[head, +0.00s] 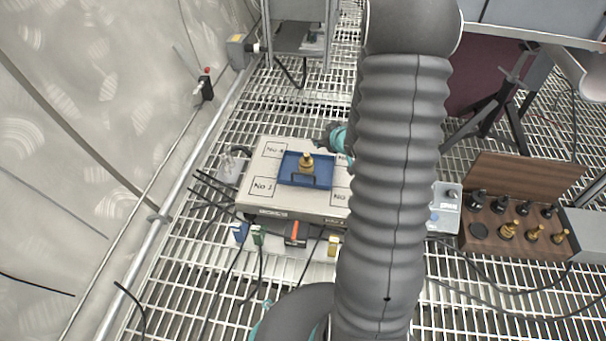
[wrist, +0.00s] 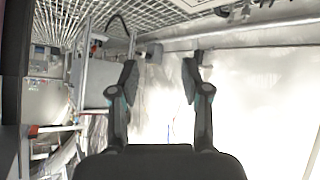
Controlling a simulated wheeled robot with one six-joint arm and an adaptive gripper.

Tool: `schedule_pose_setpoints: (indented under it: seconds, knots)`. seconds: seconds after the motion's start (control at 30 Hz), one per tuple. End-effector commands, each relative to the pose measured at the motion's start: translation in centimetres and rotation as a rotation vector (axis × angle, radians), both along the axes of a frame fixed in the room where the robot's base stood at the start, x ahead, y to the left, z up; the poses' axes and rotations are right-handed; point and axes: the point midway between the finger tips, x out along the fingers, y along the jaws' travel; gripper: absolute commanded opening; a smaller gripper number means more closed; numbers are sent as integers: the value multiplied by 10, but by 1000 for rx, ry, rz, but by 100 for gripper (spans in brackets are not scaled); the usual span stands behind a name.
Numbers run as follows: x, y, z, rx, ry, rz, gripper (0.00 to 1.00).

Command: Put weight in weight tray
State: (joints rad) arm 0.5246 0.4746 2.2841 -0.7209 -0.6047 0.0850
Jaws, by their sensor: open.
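A brass weight (head: 307,164) stands upright in the blue tray (head: 319,183), which lies on the pale top of a scale (head: 257,208). A wooden case (head: 497,252) with its lid raised stands at the right. It holds several brass and dark weights, and one round recess (head: 479,231) at its front left looks empty. My gripper (wrist: 160,80) is open in the wrist view, with nothing between its fingers. In the head view only a teal and dark part of it (head: 333,137) shows beside my arm, just beyond the tray. My arm hides the scale's right side.
Coloured connectors (head: 296,232) and dark cables lie in front of the scale. A small grey box (head: 446,205) stands between my arm and the wooden case. A curved wall runs along the left. The floor is open metal grating.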

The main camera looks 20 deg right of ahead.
Motion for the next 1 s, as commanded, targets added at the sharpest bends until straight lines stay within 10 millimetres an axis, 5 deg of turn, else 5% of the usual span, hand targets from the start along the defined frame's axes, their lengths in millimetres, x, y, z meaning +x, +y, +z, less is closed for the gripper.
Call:
schedule_pose_setpoints:
  seconds: [0.03,0.27,0.5,0.7,1.0]
  knots:
    - [0,6,22,-27,9,-15,47]
    - [-25,31,96,-90,83,-111,47]
    - [-76,72,159,-85,159,-190,47]
    - [-133,114,198,-33,226,-224,47]
    - [-236,179,227,90,346,-194,47]
